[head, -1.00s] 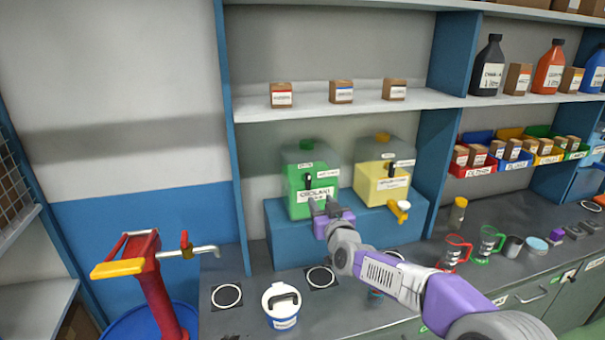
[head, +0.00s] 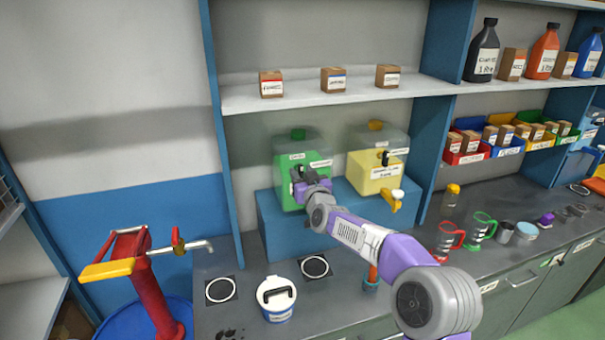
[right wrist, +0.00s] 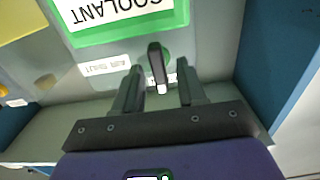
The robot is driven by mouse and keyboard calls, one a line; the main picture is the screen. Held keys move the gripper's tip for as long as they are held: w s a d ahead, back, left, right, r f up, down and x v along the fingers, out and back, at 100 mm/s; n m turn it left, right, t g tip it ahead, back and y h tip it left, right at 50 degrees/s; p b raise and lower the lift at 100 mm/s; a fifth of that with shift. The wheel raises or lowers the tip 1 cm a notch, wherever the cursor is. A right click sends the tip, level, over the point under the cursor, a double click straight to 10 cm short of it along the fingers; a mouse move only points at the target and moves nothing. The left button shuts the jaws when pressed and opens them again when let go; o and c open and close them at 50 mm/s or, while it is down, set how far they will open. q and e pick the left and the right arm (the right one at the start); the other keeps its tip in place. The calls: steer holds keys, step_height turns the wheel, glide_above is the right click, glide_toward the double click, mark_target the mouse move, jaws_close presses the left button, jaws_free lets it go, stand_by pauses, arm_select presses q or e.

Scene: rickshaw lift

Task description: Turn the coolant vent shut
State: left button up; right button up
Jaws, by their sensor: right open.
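The coolant tank (head: 312,163) is the clear-topped tank with green liquid, on a blue step under the shelf. Its vent is a black lever (right wrist: 157,66) on the tank; in the right wrist view the tank's COOLANT label appears upside down. My right gripper (head: 304,181) is at the green tank's front and hides part of it in the head view. In the right wrist view its two fingers (right wrist: 160,84) are open, with the lever's end showing between their tips and a gap on each side. I cannot tell whether either finger touches it. My left gripper is not in view.
A yellow tank (head: 373,175) with a black lever and a yellow tap (head: 393,203) stands to the right. A red hand pump (head: 145,275) stands at left.

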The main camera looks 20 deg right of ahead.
jaws_close()
stand_by(0.4)
steer(key=m+b, duration=0.3)
steer(key=shift+d+f, duration=0.1)
steer(key=shift+f, duration=0.1)
steer(key=m+b, duration=0.6)
steer(key=m, duration=0.8)
steer(key=shift+d+f+m, duration=0.1)
steer(key=shift+d+m, duration=0.05)
steer(key=shift+m, duration=0.25)
